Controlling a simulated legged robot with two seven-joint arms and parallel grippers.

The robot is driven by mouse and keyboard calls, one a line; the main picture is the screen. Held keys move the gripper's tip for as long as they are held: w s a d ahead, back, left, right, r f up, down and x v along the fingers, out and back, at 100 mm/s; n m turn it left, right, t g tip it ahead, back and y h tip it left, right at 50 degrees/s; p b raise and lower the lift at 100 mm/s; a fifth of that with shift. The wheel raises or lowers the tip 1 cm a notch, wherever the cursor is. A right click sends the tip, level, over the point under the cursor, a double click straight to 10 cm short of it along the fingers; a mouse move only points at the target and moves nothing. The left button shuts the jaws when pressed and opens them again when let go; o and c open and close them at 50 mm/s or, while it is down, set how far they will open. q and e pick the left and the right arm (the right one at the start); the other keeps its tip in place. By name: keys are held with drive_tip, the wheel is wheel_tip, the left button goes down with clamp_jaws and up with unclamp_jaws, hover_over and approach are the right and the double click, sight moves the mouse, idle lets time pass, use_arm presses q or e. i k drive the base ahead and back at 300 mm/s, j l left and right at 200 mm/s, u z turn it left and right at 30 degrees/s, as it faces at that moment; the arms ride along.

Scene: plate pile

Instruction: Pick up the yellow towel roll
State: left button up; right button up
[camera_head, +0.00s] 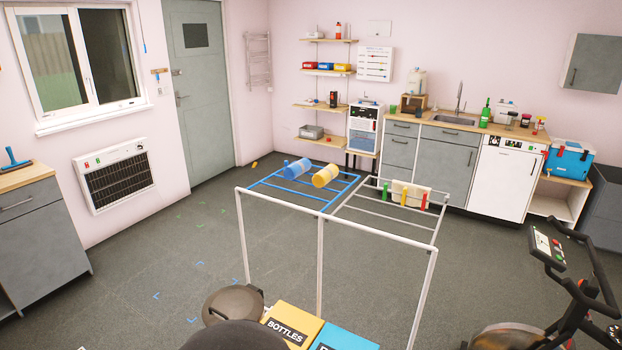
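The yellow towel roll (326,176) lies on its side on the blue-barred half of a white-framed drying rack (318,215), in the middle of the head view. A blue towel roll (297,168) lies just left of it on the same bars. Neither of my grippers shows in this view. Nothing covers the yellow roll from this side.
A folded cream cloth with red, yellow and green pegs (404,197) hangs on the rack's right half. A bin (232,303) and yellow and blue boxes (293,322) stand at the rack's near side. An exercise bike (560,290) stands right. Floor to the left is mostly clear.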

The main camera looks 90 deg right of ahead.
sight(324, 176)
drive_tip(key=z, duration=2.9)
